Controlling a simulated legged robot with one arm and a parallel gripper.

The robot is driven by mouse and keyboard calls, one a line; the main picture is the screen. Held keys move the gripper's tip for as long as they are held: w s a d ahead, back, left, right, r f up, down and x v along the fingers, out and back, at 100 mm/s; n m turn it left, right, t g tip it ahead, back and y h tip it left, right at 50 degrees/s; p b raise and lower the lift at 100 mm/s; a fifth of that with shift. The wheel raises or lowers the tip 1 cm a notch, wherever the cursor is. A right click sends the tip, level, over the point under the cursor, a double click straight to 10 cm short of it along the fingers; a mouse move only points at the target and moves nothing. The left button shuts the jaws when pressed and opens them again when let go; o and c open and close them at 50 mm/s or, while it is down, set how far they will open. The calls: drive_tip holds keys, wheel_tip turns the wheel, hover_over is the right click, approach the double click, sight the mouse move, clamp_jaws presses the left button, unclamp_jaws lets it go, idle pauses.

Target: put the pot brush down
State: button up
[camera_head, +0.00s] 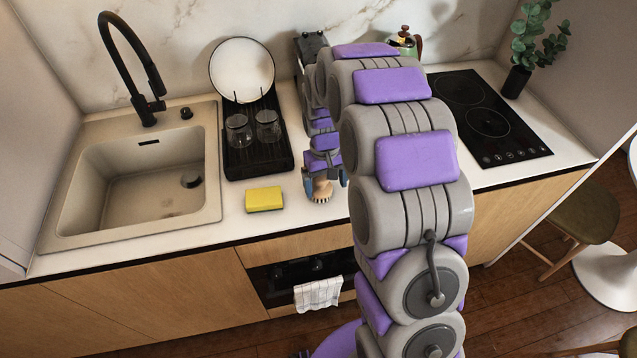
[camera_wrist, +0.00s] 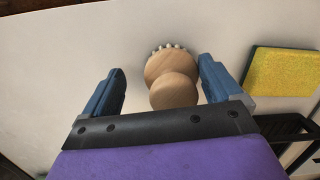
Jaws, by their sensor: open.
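The pot brush (camera_head: 322,189) has a round wooden head with bristles and stands on the white counter, right of the yellow sponge. In the wrist view the brush (camera_wrist: 172,76) shows its wooden knob and head from above, with pale bristles at the far edge. My gripper (camera_head: 325,183) is open around the brush. In the wrist view the blue fingers of my gripper (camera_wrist: 161,80) stand on either side of it, with a clear gap on the left and a smaller gap on the right.
The yellow sponge (camera_head: 264,199) lies left of the brush and also shows in the wrist view (camera_wrist: 284,72). A black dish rack (camera_head: 257,161) with glasses and a plate stands behind it. The beige sink (camera_head: 140,175) is at left, the black hob (camera_head: 487,118) at right.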

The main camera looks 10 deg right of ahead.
drive_tip(key=shift+d, duration=0.55)
drive_tip(key=shift+a+r, duration=0.1)
drive_tip(key=shift+a, duration=0.1)
drive_tip(key=a+r, duration=0.1)
drive_tip(key=r+p, duration=0.1)
drive_tip(key=r, duration=0.1)
drive_tip(key=a+r, duration=0.1)
drive_tip(key=r, duration=0.1)
drive_tip(key=shift+w+a+r, duration=0.15)
drive_tip(key=shift+w+a, duration=0.2)
drive_tip(key=r, duration=0.2)
drive_tip(key=d+r+p, duration=0.1)
drive_tip(key=d+r, duration=0.1)
drive_tip(key=r, duration=0.1)
drive_tip(key=shift+w+d+r+p, duration=0.25)
drive_tip(key=shift+w+r+p, duration=0.05)
drive_tip(key=shift+w+p, duration=0.05)
drive_tip(key=shift+r, duration=0.35)
drive_tip(key=shift+a+r, duration=0.2)
drive_tip(key=shift+a, duration=0.05)
drive_tip(key=s+r, duration=0.2)
drive_tip(key=s, duration=1.5)
drive_tip(key=s+a+r+m, duration=0.1)
drive_tip(key=s+r, duration=0.2)
drive_tip(key=s, duration=1.5)
drive_tip(key=shift+r, duration=0.2)
